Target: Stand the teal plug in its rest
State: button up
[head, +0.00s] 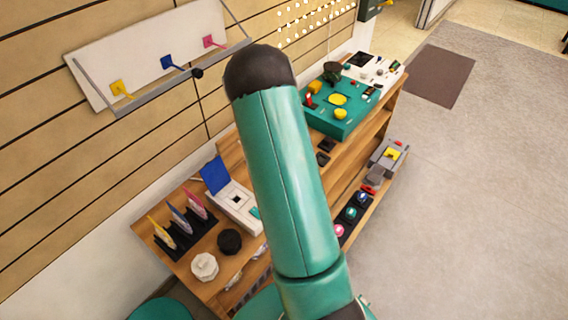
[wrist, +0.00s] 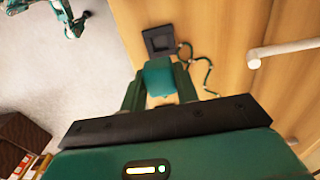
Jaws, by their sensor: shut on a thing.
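In the wrist view, my gripper (wrist: 160,76) is shut on the teal plug (wrist: 158,77), a blocky teal piece between its two dark teal fingers. A square black holder with a grey recess (wrist: 160,40), which looks like the rest, lies on the wooden surface just beyond the plug. The plug appears apart from this holder, but its height above the wood is hard to tell. A teal cord (wrist: 208,71) curls on the right of the plug. In the head view my arm hides the gripper and the plug.
In the head view, the wooden bench (head: 160,238) carries a teal box with yellow knobs (head: 341,116), a white box with a blue lid (head: 236,205) and a black rack (head: 187,237). A white bar (wrist: 285,50) stands right in the wrist view. Open floor (head: 470,200) lies right.

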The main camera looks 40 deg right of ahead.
jog(key=shift+f, duration=3.9)
jog(key=shift+f, duration=0.1)
jog(key=shift+f, duration=0.6)
jog(key=shift+f, duration=0.8)
jog(key=o, duration=1.1)
jog(key=shift+c, duration=1.4)
